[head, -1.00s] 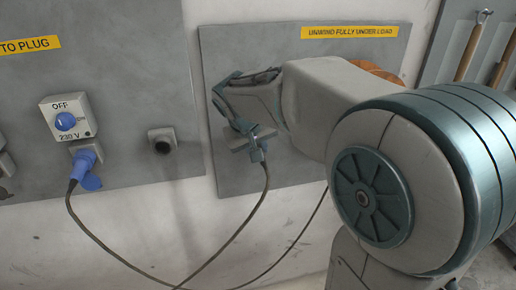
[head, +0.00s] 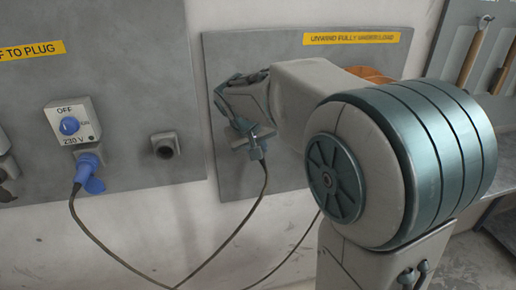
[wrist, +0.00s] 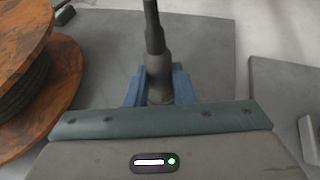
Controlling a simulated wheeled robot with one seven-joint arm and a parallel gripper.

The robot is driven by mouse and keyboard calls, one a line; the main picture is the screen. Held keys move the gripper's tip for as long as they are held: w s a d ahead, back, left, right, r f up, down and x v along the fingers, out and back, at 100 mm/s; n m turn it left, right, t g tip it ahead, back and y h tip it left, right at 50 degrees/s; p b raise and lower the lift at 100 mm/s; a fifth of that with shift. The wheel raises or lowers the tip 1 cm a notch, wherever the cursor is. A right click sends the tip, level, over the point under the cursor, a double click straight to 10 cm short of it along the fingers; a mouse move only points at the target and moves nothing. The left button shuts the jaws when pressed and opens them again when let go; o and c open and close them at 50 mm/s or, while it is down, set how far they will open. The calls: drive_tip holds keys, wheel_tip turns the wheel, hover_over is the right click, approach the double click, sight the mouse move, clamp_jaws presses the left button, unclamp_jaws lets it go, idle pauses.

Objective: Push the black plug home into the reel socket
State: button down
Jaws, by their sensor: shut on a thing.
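The black plug (wrist: 158,72) is between the blue fingers of my gripper (wrist: 158,90) in the wrist view, with its dark cable running up and away from it. In the head view my gripper (head: 254,146) is shut in front of the right grey panel, and the cable (head: 245,215) hangs down from it. The plug is mostly hidden there. The orange-brown reel (wrist: 28,60) stands at the left of the wrist view; a sliver of the reel (head: 370,75) shows behind my arm. I cannot make out the reel socket, nor whether the plug touches it.
The right panel (head: 228,170) carries a yellow label (head: 350,38). On the left panel are a switch box (head: 72,122) marked OFF, a blue plug (head: 90,170) with a cable below it, and a small dark socket (head: 165,146). Tools (head: 475,55) hang at the far right.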

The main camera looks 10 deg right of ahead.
drive_tip(key=c, duration=1.2)
unclamp_jaws()
drive_tip(key=shift+w, duration=0.15)
drive_tip(key=shift+o, duration=0.2)
drive_tip(key=v, duration=1.4)
drive_tip(key=shift+f, duration=0.15)
drive_tip(key=s+d+f+y, duration=0.1)
drive_tip(key=s+d+f, duration=0.1)
drive_tip(key=s+f, duration=0.7)
drive_tip(key=s+d+f+m+g+y, duration=0.1)
drive_tip(key=s+d+f+y, duration=0.1)
drive_tip(key=s+f, duration=0.7)
drive_tip(key=shift+s+d+f+g, duration=0.25)
drive_tip(key=shift+d+f+g, duration=0.05)
